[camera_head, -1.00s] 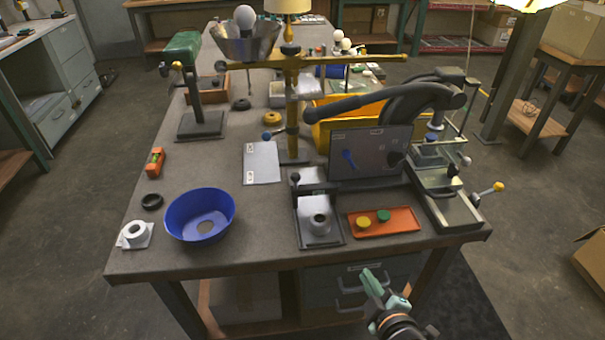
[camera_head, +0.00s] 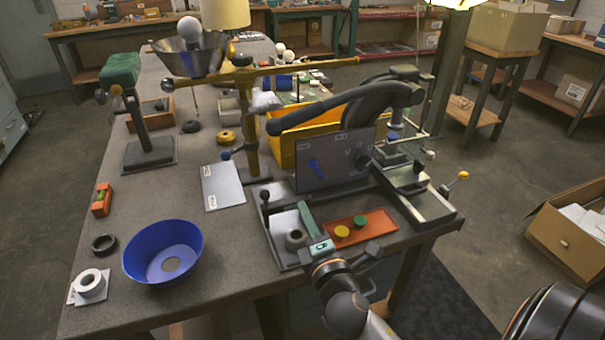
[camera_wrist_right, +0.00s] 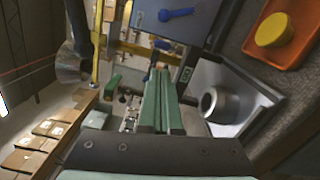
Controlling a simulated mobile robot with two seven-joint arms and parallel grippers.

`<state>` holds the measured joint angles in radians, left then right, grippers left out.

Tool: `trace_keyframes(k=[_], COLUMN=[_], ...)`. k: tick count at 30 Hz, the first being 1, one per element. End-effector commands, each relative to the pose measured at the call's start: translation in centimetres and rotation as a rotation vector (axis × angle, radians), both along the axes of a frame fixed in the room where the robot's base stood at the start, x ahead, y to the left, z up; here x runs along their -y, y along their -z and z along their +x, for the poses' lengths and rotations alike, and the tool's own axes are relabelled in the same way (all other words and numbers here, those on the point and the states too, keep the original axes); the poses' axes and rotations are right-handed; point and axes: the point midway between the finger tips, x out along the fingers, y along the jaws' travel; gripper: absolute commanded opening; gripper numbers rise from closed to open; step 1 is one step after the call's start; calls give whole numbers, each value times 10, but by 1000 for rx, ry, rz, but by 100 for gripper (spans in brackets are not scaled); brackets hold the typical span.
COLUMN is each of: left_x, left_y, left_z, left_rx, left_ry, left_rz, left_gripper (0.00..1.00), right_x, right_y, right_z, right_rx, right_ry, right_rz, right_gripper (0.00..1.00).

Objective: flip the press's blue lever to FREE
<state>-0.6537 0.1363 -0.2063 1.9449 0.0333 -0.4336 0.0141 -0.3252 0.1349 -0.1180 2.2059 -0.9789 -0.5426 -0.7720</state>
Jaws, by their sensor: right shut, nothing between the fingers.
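The press has an upright grey panel (camera_head: 334,160) and a black arm on the bench. The blue lever (camera_head: 316,169) is on the left half of the panel, tilted, with its upper end leaning left; small white labels near it are unreadable. In the right wrist view the blue lever (camera_wrist_right: 176,13) shows at the top edge, beyond the fingertips. My right gripper (camera_head: 303,210) is shut and empty, in front of and below the panel, apart from the lever. The wrist view shows its green fingers (camera_wrist_right: 159,75) together. My left gripper is not in view.
A grey fixture with a pale ring part (camera_head: 294,238) lies just beside my right gripper. An orange tray (camera_head: 372,227) with a yellow and a green piece is to its right. A blue bowl (camera_head: 163,250) stands left. A brass post (camera_head: 249,120) rises behind.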

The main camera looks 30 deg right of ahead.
Motion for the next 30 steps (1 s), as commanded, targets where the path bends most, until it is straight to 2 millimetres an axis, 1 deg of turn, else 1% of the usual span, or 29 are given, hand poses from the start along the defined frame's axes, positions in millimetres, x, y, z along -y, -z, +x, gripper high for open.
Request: trace_keyframes(k=[5,8,10,16,24,27,30], left_x=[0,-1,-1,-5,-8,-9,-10], left_y=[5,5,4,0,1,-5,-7], left_z=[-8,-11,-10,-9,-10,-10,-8], left_rx=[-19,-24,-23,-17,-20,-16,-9], left_ry=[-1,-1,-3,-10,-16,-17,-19], left_rz=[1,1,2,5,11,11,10], left_gripper=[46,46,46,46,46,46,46], right_x=[0,2,4,15,30,48,58], right_y=[0,-1,-2,-3,-2,-6,-7], right_z=[2,8,16,51,100,96,95], right_rx=[0,2,2,2,2,-2,-2], right_ry=[-1,-1,-1,1,0,0,-1], right_rz=[1,1,1,0,2,-2,1], right_gripper=[0,0,0,0,0,0,0])
